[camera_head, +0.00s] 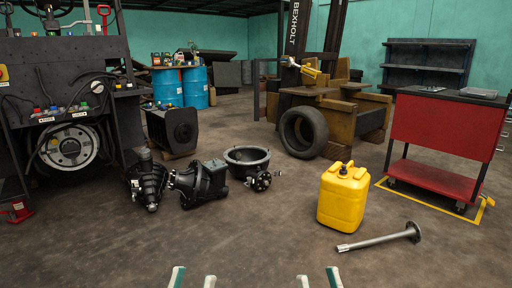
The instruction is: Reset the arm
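Only the fingertips of my two grippers show, at the bottom edge of the head view. My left gripper (193,279) has its two fingertips apart, with bare floor between them. My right gripper (318,279) is likewise spread and empty. Both point forward, side by side with a gap between them. Neither touches anything in view. My arms and the rest of the grippers are below the picture.
Black gearbox parts (200,185) sit ahead left. A red cart (440,125) stands right, a stripped machine (65,100) left, and a tyre (303,132) farther back. The near middle floor is clear.

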